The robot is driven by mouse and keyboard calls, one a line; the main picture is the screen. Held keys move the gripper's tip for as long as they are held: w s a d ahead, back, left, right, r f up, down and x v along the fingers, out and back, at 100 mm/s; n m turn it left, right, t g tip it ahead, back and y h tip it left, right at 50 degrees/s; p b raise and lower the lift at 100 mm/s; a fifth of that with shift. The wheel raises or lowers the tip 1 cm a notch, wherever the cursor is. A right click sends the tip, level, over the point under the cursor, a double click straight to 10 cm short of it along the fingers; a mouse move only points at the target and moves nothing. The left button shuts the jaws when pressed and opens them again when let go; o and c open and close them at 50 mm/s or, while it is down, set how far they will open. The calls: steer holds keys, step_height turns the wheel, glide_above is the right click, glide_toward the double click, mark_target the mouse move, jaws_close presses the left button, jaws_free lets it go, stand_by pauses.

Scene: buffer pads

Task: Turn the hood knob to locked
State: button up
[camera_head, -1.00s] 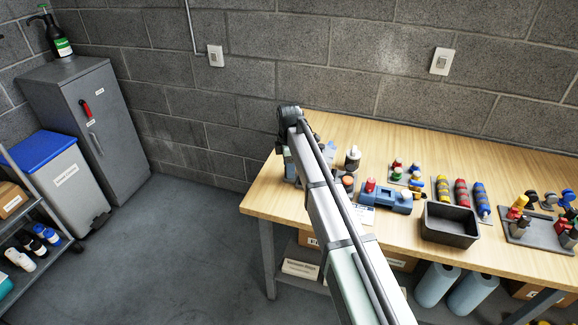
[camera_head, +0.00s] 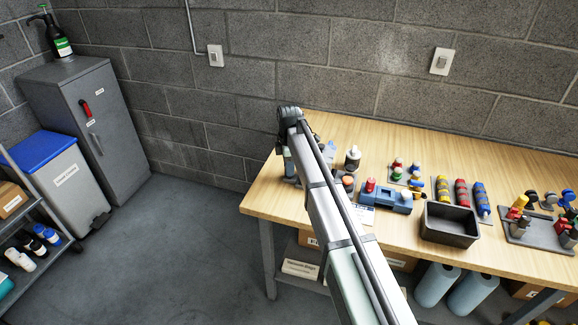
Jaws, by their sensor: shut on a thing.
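My arm reaches from the bottom edge up to the left end of the workbench and bends down there. My gripper (camera_head: 290,178) is low at the bench's left end, small and largely covered by my own arm. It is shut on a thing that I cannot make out. The hood knob cannot be picked out in this view, so its position and its locked mark are not readable. A small pale blue-grey part (camera_head: 327,150) shows just right of my wrist, partly covered by the arm.
On the workbench (camera_head: 260,203), bottles (camera_head: 352,158), a blue fixture (camera_head: 391,199), a dark open bin (camera_head: 450,223) and colored parts stand right of my arm. A block wall is behind. A grey cabinet (camera_head: 85,120) stands left. The floor between cabinet and bench is clear.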

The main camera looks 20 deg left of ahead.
steer(key=m, duration=1.3)
stand_by(0.4)
steer(key=shift+m, duration=0.3)
steer(key=o, duration=1)
steer(key=shift+o, duration=0.2)
steer(key=shift+r, duration=0.1)
step_height(320, 180, up, 14)
